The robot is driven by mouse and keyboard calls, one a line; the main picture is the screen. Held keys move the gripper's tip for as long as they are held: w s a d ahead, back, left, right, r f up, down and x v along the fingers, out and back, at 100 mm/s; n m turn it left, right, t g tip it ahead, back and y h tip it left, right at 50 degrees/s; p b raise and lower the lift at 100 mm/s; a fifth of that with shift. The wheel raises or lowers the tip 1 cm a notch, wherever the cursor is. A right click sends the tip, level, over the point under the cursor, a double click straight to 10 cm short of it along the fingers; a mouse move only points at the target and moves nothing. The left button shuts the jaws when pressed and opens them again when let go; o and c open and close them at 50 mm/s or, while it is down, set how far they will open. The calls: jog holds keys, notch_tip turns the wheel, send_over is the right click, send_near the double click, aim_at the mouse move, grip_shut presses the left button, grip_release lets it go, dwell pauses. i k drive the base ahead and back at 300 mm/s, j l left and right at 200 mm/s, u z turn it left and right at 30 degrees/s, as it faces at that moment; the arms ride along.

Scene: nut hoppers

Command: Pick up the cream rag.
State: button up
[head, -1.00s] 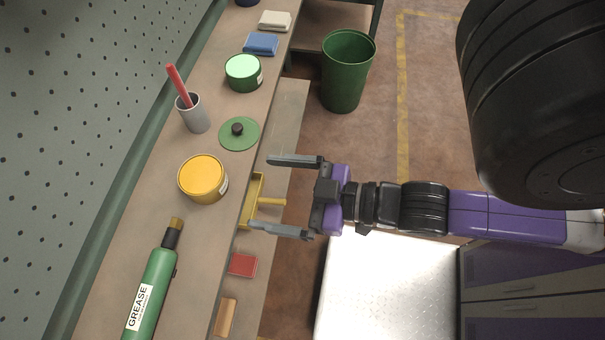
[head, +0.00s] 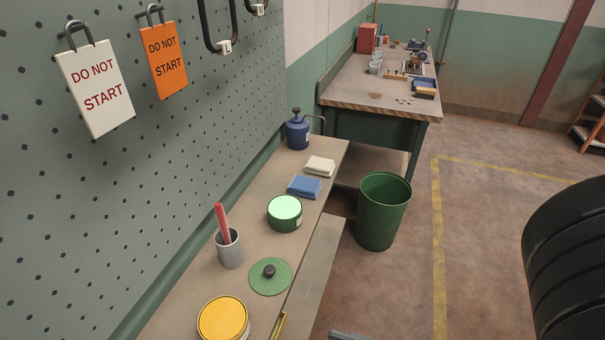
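The cream rag (head: 320,166) lies folded flat on the workbench (head: 255,243), near its far end. A folded blue rag (head: 304,187) lies just in front of it, and a blue pump can (head: 298,131) stands behind it. Only a grey finger tip of my gripper (head: 347,336) shows at the bottom edge, well short of the cream rag. The rest of the gripper is out of the picture, so its opening cannot be seen.
On the bench are a green tin (head: 285,213), a grey cup (head: 229,249) with a red stick, a green lid (head: 270,277) and a yellow tin (head: 223,319). A green bin (head: 383,211) stands right of the bench. Floor beyond it is clear.

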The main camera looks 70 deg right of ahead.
aim_at(316, 165)
jog(key=z, duration=1.25)
